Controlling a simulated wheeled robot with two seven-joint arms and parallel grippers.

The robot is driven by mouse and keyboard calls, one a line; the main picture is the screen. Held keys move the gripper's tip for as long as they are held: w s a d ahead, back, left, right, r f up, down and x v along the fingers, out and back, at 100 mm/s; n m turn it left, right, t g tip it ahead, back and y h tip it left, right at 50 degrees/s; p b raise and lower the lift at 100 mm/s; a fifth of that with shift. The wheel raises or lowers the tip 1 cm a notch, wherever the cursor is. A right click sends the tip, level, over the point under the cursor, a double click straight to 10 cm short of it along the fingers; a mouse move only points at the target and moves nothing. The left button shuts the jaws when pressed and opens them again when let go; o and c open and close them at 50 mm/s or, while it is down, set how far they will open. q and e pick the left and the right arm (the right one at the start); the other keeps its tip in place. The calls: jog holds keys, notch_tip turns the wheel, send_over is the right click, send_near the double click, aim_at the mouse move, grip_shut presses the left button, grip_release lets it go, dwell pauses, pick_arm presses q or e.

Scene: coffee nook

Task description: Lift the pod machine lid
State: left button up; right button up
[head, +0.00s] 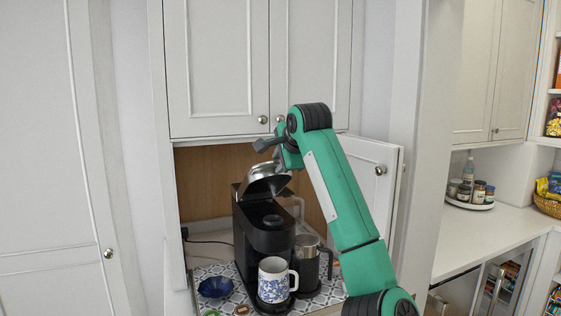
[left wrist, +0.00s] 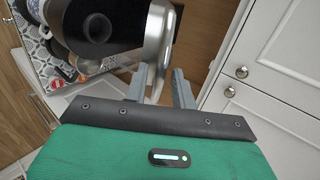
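The black pod machine (head: 262,232) stands in the cabinet nook. Its lid (head: 264,181), with a silver handle band, is raised and tilted up above the body. My left gripper (head: 271,146) is at the top of the lid, its arm reaching across from the lower right in the head view. In the left wrist view the silver handle (left wrist: 160,45) passes between the two grey fingers of my left gripper (left wrist: 160,88). The fingers are apart, with a visible gap on the right finger's side; contact with the left finger is unclear. My right gripper is not in view.
A blue-patterned mug (head: 272,281) stands at the machine's front. A steel-and-black jug (head: 307,262) is right of it, a blue bowl (head: 215,287) left, on a patterned mat (head: 240,295). An open cabinet door (head: 376,160) stands behind my arm. Closed cabinets hang above.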

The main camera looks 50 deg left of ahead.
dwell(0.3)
pick_arm(q)
jog(key=b+v, duration=0.4)
jog(key=v, duration=0.9)
jog(key=shift+s+d+r, duration=0.15)
jog(key=shift+d+r, duration=0.05)
jog(key=shift+d, duration=0.15)
